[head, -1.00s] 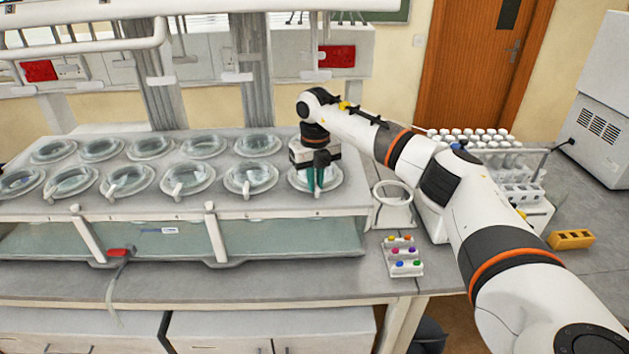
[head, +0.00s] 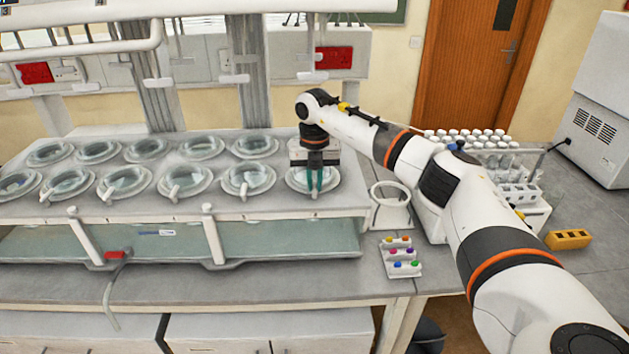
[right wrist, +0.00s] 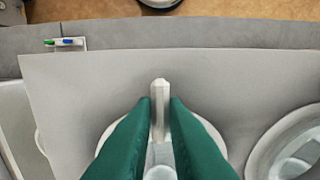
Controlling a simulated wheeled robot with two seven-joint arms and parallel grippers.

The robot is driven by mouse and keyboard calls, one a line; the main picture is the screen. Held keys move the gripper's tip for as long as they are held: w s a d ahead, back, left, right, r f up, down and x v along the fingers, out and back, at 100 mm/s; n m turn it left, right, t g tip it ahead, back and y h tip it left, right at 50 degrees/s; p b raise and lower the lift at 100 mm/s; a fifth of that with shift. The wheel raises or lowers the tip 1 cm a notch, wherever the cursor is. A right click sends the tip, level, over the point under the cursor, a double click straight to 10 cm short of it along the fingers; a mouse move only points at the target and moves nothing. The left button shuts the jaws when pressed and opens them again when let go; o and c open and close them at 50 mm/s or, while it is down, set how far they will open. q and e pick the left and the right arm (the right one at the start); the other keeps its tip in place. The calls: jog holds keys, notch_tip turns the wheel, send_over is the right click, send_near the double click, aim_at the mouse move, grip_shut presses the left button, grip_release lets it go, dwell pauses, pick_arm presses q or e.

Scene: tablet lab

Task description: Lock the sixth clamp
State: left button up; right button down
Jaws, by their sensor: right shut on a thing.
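The sixth clamp (head: 333,184) is the round, clear-lidded one at the right end of the front row on the grey bath top. My right gripper (head: 315,187) points down over it from above. In the right wrist view its two green fingers (right wrist: 160,112) are closed on the clamp's pale lever (right wrist: 160,92), one on each side. The lever's tip sticks out past the fingertips, and the fingers hide part of the round lid. My left gripper is not in view.
Several similar clamps, such as the neighbouring one (head: 248,180), fill two rows to the left. To the right stand a white ring holder (head: 392,208), a rack of white-capped vials (head: 465,137) and a yellow block (head: 568,239). A small tray with coloured pieces (head: 401,257) lies in front.

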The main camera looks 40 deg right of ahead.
aim_at(314, 185)
jog(key=shift+r, duration=0.1)
jog(key=c, duration=1.5)
grip_release()
jog(key=shift+o, duration=0.2)
jog(key=shift+r+b, duration=0.3)
jog(key=shift+r, duration=0.05)
notch_tip(314, 185, up, 11)
jog(key=b, duration=0.3)
